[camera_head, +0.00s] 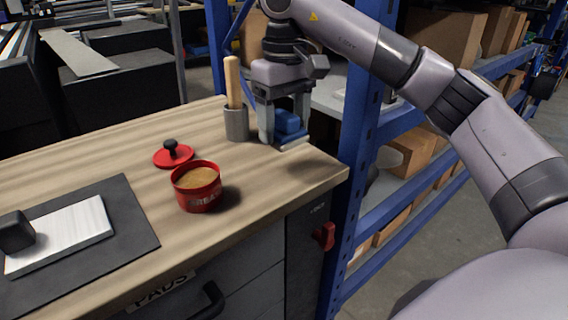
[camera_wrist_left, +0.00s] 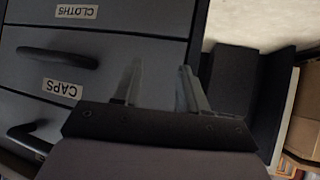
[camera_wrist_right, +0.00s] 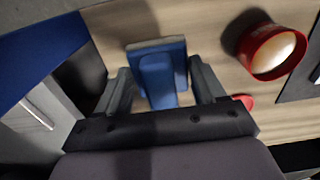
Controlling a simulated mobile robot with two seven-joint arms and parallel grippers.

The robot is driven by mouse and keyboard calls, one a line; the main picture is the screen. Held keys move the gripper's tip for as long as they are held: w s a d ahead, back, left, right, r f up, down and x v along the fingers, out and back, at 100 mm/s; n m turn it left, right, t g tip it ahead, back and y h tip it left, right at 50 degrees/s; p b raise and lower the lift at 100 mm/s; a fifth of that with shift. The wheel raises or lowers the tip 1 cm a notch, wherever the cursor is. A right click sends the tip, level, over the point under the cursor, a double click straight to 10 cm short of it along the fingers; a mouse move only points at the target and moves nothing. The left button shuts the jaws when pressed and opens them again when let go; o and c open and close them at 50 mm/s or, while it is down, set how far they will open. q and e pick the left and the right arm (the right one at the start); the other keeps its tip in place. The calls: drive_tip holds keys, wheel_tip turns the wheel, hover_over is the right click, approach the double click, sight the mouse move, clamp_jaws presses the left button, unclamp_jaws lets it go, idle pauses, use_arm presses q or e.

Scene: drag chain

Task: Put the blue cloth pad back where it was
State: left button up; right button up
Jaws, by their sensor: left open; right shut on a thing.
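The blue cloth pad (camera_head: 288,122) is between the fingers of my right gripper (camera_head: 284,128), at the right back corner of the wooden bench. The right wrist view shows the pad (camera_wrist_right: 160,82) as a blue block on a wider, flat blue part, with a finger on each side. My right gripper is shut on it. Whether the pad touches the bench top is hard to tell. My left gripper (camera_wrist_left: 160,75) is open and empty in front of grey drawers; it is outside the head view.
A red grease tin (camera_head: 198,188) stands on the bench, its red lid (camera_head: 173,155) behind it. A wooden-handled brush in a grey holder (camera_head: 236,122) stands just left of my right gripper. A blue rack post (camera_head: 362,130) rises at right.

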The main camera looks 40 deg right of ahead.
sight(284, 113)
use_arm(q)
drive_tip(key=shift+f+b, duration=0.5)
drive_tip(key=shift+f, duration=0.25)
use_arm(e)
drive_tip(key=shift+f, duration=3.05)
drive_tip(key=shift+f, duration=0.2)
drive_tip(key=o, duration=0.9)
drive_tip(key=shift+o, duration=0.2)
drive_tip(key=shift+r, duration=0.15)
wheel_tip(284, 113, up, 11)
drive_tip(key=p, duration=0.3)
drive_tip(key=shift+r+p, duration=0.2)
drive_tip(key=shift+p, duration=0.15)
drive_tip(key=shift+r, duration=0.35)
use_arm(q)
drive_tip(key=r, duration=0.3)
drive_tip(key=shift+s+a, duration=0.1)
drive_tip(key=shift+a, duration=0.1)
